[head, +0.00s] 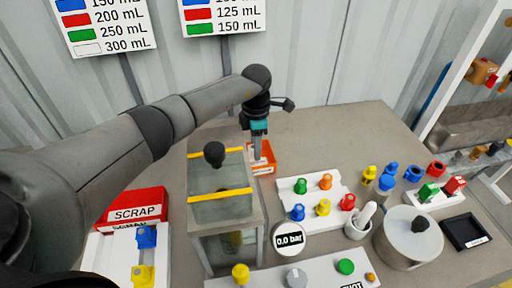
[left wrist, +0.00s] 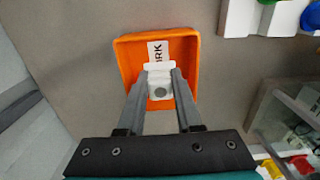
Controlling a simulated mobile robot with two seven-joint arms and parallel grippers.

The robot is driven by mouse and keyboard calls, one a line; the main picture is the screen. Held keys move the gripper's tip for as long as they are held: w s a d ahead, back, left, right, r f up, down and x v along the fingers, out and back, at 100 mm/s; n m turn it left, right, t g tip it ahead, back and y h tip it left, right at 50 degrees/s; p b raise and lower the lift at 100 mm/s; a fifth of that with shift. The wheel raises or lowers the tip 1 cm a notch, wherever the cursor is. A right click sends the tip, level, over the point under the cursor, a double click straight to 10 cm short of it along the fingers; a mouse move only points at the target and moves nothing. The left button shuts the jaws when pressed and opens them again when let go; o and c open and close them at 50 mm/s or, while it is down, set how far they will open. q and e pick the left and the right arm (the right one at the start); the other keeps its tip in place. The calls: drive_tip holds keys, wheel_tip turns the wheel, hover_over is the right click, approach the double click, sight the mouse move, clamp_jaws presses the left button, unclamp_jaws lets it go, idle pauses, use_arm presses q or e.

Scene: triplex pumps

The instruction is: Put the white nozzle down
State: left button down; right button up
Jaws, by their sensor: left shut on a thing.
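My left gripper (left wrist: 158,92) is shut on the white nozzle (left wrist: 160,82), which shows between the fingertips in the left wrist view. The nozzle is over an orange tray (left wrist: 190,50) with a white label whose visible letters end in "RK". I cannot tell whether the nozzle touches the tray floor. In the head view my left gripper (head: 257,150) points down at the orange tray (head: 267,168), behind the glass-walled box; the nozzle is hidden there. My right gripper is not in view.
A clear box (head: 222,207) with yellow strips stands in front of the tray. A white rack (head: 292,187) with colored nozzles is to its right. A red SCRAP bin (head: 130,202) is at left. The table behind the tray is clear.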

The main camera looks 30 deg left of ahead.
use_arm(q)
drive_tip(key=shift+f, duration=0.15)
drive_tip(key=c, duration=0.6)
unclamp_jaws()
wheel_tip(320, 180, up, 12)
drive_tip(key=shift+r+p, duration=0.2)
drive_tip(key=shift+p, duration=0.4)
